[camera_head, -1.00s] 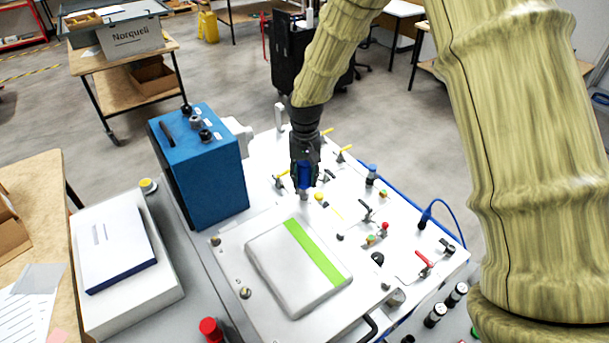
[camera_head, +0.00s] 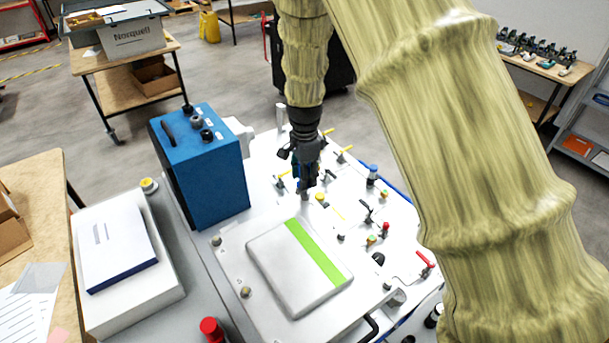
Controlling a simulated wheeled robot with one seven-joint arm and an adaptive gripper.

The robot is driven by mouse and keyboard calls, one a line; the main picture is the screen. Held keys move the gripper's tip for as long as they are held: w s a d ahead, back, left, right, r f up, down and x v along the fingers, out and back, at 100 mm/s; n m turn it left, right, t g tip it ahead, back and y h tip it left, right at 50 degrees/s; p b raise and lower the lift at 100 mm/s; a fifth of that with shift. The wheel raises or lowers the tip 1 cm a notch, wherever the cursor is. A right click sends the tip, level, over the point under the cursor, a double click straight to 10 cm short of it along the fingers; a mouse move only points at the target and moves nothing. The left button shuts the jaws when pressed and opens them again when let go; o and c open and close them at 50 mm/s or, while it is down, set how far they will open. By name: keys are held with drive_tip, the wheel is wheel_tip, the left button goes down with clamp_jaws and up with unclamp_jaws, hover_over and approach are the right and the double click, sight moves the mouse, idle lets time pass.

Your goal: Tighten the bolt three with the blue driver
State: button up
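My gripper (camera_head: 307,180) points down over the far end of the white work surface. It is shut on the blue driver (camera_head: 298,184), whose handle is mostly hidden by the fingers. The driver stands roughly upright, its lower end at the far corner of the pale plate (camera_head: 233,257). Whether the tip touches a bolt there is hidden. Two bolts show on the plate's left side, one at the left corner (camera_head: 217,241) and one nearer (camera_head: 246,291). Another bolt (camera_head: 387,286) appears at the right. No numbers on the bolts can be read.
A grey cover with a green stripe (camera_head: 313,254) lies on the plate. A tall blue box (camera_head: 205,170) stands close left of my gripper. Small clamps, knobs and a blue-topped part (camera_head: 373,172) crowd the right. A red knob (camera_head: 211,328) is in front. My arm hides the right side.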

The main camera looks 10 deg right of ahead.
drive_tip(key=shift+o, duration=0.8)
drive_tip(key=shift+d, duration=0.1)
drive_tip(key=shift+d, duration=0.1)
clamp_jaws()
drive_tip(key=shift+r, duration=0.2)
